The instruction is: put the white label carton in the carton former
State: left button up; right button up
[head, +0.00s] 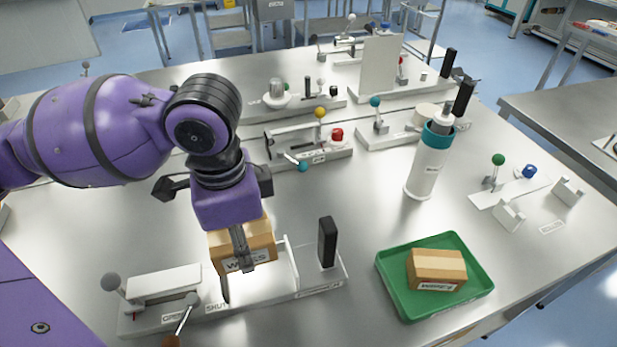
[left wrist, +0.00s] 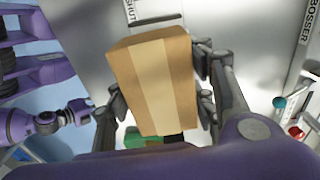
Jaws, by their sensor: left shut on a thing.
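My left gripper (head: 238,245) is shut on a tan cardboard carton (head: 262,233) with a white label on its front. In the left wrist view the carton (left wrist: 153,82) sits between the two fingers (left wrist: 160,100), its pale tape strip facing the camera. In the head view it is over the front station (head: 305,285), a pale base with a clear upright panel and a black post, which looks like the carton former. The fingers and carton hide part of that station, so I cannot tell whether the carton touches it.
A similar tan carton (head: 437,268) with a white label lies in a green tray (head: 388,281) on the right. A lever (head: 185,318) stands by OPEN and SHUT labels at front left. A white bottle (head: 428,165) and several stations stand behind. Bare table lies around the tray.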

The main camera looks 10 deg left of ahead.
pick_arm(q)
jog(key=w+a+f, duration=0.1)
jog(key=w+f, duration=0.2)
jog(key=w, duration=0.1)
jog(key=w+a+f+b, duration=0.1)
jog(key=w+a+f, duration=0.1)
jog(key=w+f, duration=0.1)
jog(key=w+a+f+b, duration=0.1)
jog(key=w+f, duration=0.2)
jog(key=w, duration=0.2)
jog(key=shift+w+a, duration=0.1)
jog(key=shift+a, duration=0.2)
jog(key=shift+w+f, duration=0.1)
jog(key=shift+f, duration=0.15)
jog(key=f, duration=0.3)
jog(key=shift+w+a+f, duration=0.15)
jog(key=shift+w+f, duration=0.1)
jog(key=shift+f, duration=0.05)
jog(key=o, duration=0.7)
jog(key=shift+f, duration=0.1)
jog(key=o, duration=0.5)
